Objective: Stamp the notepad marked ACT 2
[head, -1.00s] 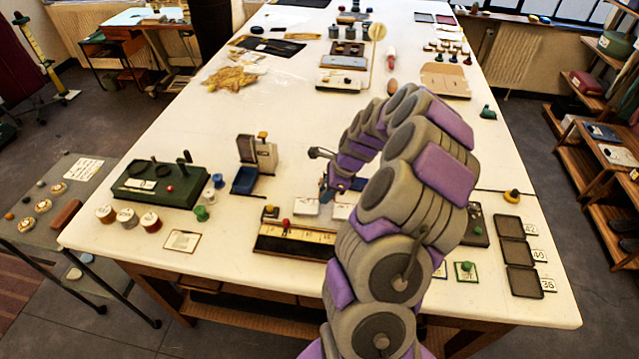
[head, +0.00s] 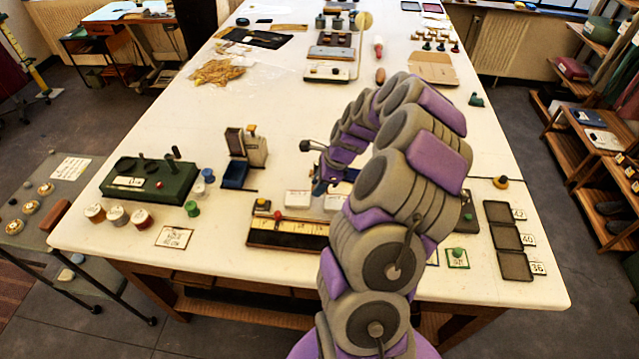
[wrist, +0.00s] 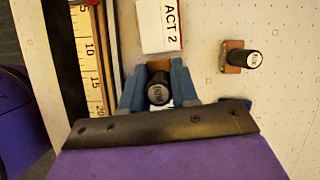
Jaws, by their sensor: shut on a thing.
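The notepad marked ACT 2 (wrist: 160,27) lies at the top of the wrist view, a white pad with a red edge. My gripper (wrist: 154,72) has its blue fingers shut on a stamp (wrist: 159,93) with a round black handle and brown base. The label on its top is too blurred to read. The pad is just ahead of the fingers; whether the stamp is clear of the table I cannot tell. In the head view, my gripper (head: 322,180) is over two white notepads (head: 298,199), whose labels are unreadable there. My arm partly hides the right one.
A second black-handled stamp (wrist: 242,58) lies or stands to the right in the wrist view. A yellow ruler (wrist: 91,60) runs along the left. In the head view, a green box (head: 150,182) and a blue-trayed device (head: 236,174) stand left.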

